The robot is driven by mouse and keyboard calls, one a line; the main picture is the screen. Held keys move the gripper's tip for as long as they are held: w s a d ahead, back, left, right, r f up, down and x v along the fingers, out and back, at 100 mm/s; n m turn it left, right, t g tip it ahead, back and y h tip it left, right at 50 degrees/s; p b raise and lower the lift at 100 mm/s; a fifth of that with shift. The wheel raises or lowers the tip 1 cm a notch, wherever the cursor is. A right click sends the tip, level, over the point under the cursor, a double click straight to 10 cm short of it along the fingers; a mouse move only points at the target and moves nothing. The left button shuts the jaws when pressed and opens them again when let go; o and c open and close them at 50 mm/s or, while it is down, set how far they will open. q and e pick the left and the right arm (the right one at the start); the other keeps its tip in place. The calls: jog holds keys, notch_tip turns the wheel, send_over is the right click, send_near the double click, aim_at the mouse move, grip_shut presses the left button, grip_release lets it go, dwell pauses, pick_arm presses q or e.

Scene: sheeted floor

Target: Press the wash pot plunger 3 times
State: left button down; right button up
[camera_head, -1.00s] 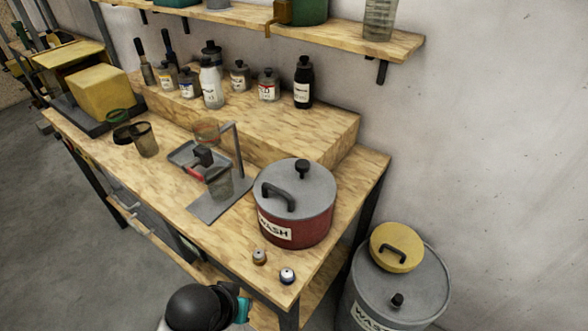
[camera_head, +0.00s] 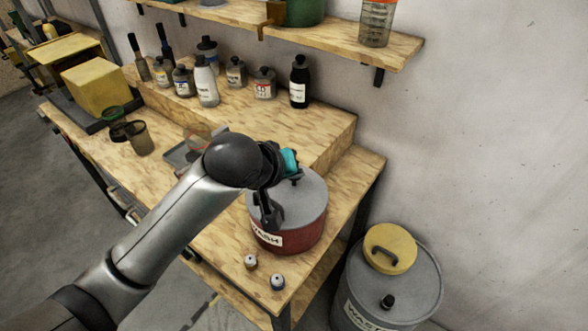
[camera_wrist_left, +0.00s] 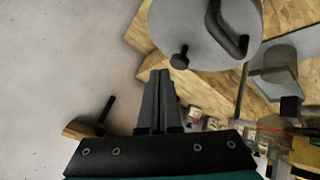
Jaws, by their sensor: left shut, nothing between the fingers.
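The red wash pot (camera_head: 305,236) with a grey lid stands at the right front corner of the wooden bench. In the left wrist view its lid (camera_wrist_left: 205,50) carries a curved black handle (camera_wrist_left: 231,28) and a small black plunger knob (camera_wrist_left: 180,58). My left gripper (camera_wrist_left: 160,73) is shut and empty; its fingertips show just beside the knob in that view, with a small gap in the picture. I cannot tell its height above the lid. In the head view my left forearm and wrist hide the fingers and part of the lid. My right gripper is out of view.
Two small bottles (camera_head: 264,273) stand in front of the pot. A grey waste drum (camera_head: 410,285) with a yellow lid (camera_head: 390,248) stands on the floor to the right. Several bottles stand on the raised step (camera_head: 290,120) behind. A shelf (camera_head: 345,42) hangs above.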

pick_arm(q)
jog(key=w+r+n+t, duration=0.1)
jog(key=w+r+n, duration=0.1)
jog(key=w+r, duration=0.3)
jog(key=shift+w+a+r, duration=0.15)
jog(key=shift+w+r, duration=0.15)
jog(key=shift+w, duration=0.3)
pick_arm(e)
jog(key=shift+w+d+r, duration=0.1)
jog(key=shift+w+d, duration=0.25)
pick_arm(q)
jog(key=shift+f, duration=0.1)
notch_tip(320, 180, down, 7)
jog(key=b, duration=0.7)
jog(key=shift+f+b, duration=0.4)
jog(key=shift+f, duration=0.4)
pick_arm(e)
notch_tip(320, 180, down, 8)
pick_arm(q)
jog(key=shift+f, duration=0.15)
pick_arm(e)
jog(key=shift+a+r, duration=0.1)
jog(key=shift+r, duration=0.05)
pick_arm(q)
jog(key=shift+f+p, duration=0.25)
jog(key=shift+p, duration=0.05)
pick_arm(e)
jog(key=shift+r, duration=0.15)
